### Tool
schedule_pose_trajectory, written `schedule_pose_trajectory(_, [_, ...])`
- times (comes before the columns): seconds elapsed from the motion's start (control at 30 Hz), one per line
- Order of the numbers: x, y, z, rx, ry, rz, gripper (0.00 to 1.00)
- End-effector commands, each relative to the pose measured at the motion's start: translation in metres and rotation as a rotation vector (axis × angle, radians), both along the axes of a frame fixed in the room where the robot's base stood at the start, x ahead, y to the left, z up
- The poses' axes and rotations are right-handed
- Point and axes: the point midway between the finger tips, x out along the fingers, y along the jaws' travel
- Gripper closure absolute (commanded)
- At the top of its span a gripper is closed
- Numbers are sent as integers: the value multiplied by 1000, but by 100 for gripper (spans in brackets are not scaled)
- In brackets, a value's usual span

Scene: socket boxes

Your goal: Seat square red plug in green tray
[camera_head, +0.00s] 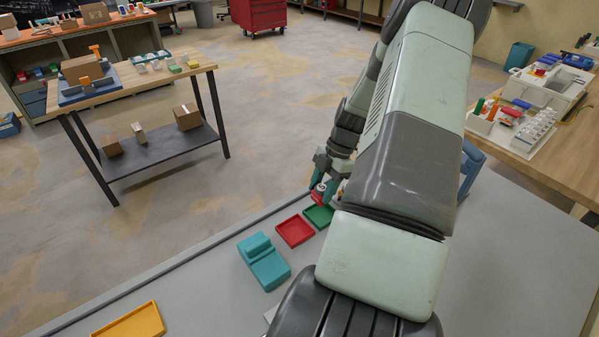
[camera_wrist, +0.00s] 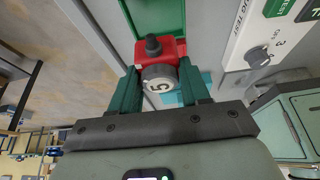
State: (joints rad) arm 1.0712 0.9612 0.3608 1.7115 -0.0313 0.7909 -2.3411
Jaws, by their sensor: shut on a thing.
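The red plug (camera_wrist: 172,48) is between the two green fingers of my gripper (camera_wrist: 160,76) in the wrist view. In the head view my gripper (camera_head: 326,186) holds the plug (camera_head: 316,198) at or just above the green tray (camera_head: 320,217). My arm hides part of that tray. Whether the plug touches the tray cannot be told.
A red tray (camera_head: 295,231) lies just left of the green tray. A teal stepped block (camera_head: 265,264) and a yellow tray (camera_head: 130,323) are nearer on the grey table. A white panel with a knob (camera_wrist: 257,57) shows at right in the wrist view.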

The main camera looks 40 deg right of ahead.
Motion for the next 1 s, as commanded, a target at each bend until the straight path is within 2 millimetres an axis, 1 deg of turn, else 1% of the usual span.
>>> schedule_pose_trajectory(0.23, [-3,-3,-14,-1,-1,22,89])
schedule_pose_trajectory(0.5, [-3,-3,-40,0,0,21,89])
schedule_pose_trajectory(0.7, [-3,-3,-54,0,0,19,89])
schedule_pose_trajectory(1.0, [-3,-3,-62,-1,-1,19,89])
